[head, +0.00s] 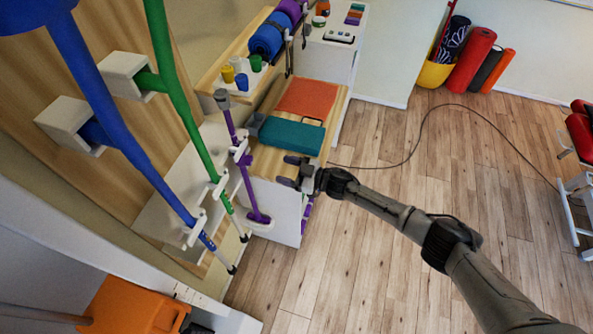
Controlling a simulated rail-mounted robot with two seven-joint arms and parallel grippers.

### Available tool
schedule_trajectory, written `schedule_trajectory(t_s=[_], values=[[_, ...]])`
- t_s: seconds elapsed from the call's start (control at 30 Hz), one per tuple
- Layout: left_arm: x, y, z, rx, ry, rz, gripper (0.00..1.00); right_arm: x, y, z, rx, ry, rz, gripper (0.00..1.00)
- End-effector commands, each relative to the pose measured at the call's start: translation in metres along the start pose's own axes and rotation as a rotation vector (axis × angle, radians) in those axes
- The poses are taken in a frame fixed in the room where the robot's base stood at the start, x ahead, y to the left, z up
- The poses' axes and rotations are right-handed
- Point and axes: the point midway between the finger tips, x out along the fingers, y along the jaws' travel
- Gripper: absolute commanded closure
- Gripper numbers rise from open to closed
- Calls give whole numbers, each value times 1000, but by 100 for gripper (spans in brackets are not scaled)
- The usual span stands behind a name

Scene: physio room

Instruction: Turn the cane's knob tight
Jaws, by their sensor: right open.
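A purple cane (231,124) stands slightly tilted in the picture, with a grey top. Its foot rests on a white base at the front of a white cabinet. A small white and purple fitting (243,157) sits around mid-shaft; whether this is the knob is too small to tell. My right gripper (290,171) is open and empty, to the right of the cane's lower shaft and apart from it. It is in front of the cabinet's wooden top edge. My left gripper is not in view.
Blue (122,125) and green (188,115) crutches hang in white wall holders at left. A teal block (291,135) and an orange mat (306,98) lie on the cabinet. An orange box (130,305) is at lower left. A dark cable (440,107) crosses the mostly clear wooden floor.

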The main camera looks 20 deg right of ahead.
Motion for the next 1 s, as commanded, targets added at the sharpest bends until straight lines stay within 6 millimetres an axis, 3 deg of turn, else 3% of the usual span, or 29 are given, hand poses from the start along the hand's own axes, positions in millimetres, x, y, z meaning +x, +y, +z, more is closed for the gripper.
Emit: schedule_trajectory(t_s=[0.1, 0.3, 1.0], values=[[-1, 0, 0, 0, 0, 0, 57, -16, 0, 0, 0, -1, 0, 38], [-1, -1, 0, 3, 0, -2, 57, -30, 0, 0, 0, 0, -1, 38], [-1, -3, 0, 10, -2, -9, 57, -33, 0, 0, -11, 0, -1, 38]])
